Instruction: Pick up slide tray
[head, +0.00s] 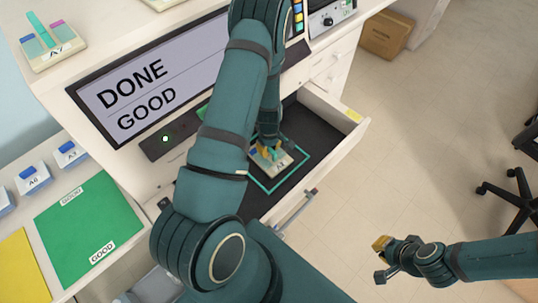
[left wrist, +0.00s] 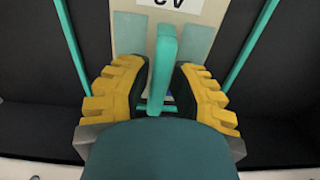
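The slide tray (head: 286,166) is a small cream tray with a label and an upright teal handle. It lies inside a teal outline in the open dark drawer. My left gripper (head: 267,151) is down at the tray, with its yellow fingers on either side of the handle. In the left wrist view the handle (left wrist: 163,65) stands between the fingers of the left gripper (left wrist: 160,95), with narrow gaps beside it. The tray (left wrist: 130,35) lies beyond. My right gripper (head: 381,257) hangs over the floor at the right, away from the drawer; its opening is unclear.
The drawer (head: 340,150) is pulled out below a screen (head: 150,85) reading DONE and GOOD. Another tray with a handle (head: 50,45) sits on the upper counter. A green mat (head: 90,225) marked GOOD and blue-topped trays (head: 33,180) are at the left. A cardboard box (head: 385,35) stands behind.

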